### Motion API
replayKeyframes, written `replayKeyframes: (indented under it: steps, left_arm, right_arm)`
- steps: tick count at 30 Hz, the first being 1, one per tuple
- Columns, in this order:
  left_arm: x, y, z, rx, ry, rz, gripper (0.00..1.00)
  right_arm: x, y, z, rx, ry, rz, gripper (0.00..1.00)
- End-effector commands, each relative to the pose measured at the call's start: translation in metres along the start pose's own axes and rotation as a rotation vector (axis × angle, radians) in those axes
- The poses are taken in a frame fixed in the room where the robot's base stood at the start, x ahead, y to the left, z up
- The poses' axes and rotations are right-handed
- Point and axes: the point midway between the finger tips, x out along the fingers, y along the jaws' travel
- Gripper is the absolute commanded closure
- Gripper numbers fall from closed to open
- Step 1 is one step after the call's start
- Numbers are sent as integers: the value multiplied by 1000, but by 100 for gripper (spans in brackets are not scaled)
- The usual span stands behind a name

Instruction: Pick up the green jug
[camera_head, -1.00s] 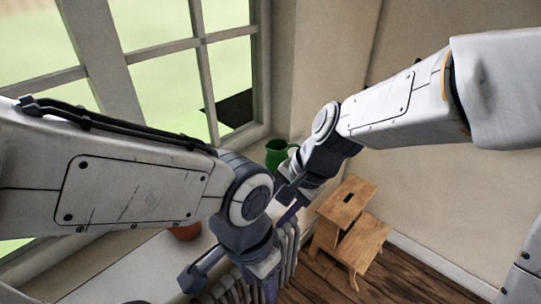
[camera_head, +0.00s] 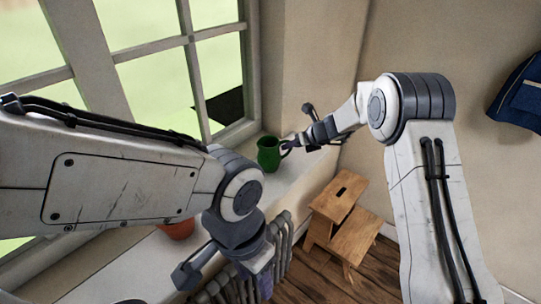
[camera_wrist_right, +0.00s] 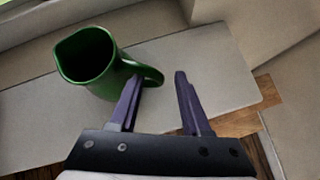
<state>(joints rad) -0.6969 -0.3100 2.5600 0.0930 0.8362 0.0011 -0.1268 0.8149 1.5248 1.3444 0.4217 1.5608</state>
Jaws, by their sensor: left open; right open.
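The green jug (camera_head: 268,155) stands upright on the white windowsill (camera_head: 283,183), near the window corner. In the right wrist view the jug (camera_wrist_right: 108,82) is at the left, with its open mouth to the upper left and its handle toward my fingers. My right gripper (camera_head: 292,143) is open beside the jug on the handle side. In the wrist view its fingertips (camera_wrist_right: 158,78) straddle the handle's outer end in the picture; whether they touch it cannot be told. My left gripper (camera_head: 226,280) is open and empty at the lower middle, near the radiator, away from the jug.
A terracotta pot (camera_head: 178,229) sits on the sill, partly behind my left arm. A radiator (camera_head: 283,243) is below the sill. A wooden step stool (camera_head: 340,222) stands on the floor. A blue bag (camera_head: 522,95) hangs at the right. The window is behind the jug.

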Motion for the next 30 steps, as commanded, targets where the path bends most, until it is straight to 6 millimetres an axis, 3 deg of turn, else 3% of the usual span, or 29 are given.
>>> replayKeyframes:
  steps: [9, 19, 20, 23, 30]
  left_arm:
    - [-19, 1, -1, -1, 0, 0, 50]
    - [-19, 1, -1, -1, 0, 0, 50]
    - [-19, 1, -1, -1, 0, 0, 50]
    - [-19, 1, -1, -1, 0, 0, 50]
    - [-19, 1, -1, -1, 0, 0, 50]
  right_arm:
    - [40, -2, -1, -1, 2, 1, 52]
    - [48, -2, -2, -1, 1, 0, 52]
    - [48, -2, -2, -1, 1, 0, 60]
    - [48, -2, -2, -2, 1, 0, 98]
    - [47, -2, -2, -1, 0, 1, 100]
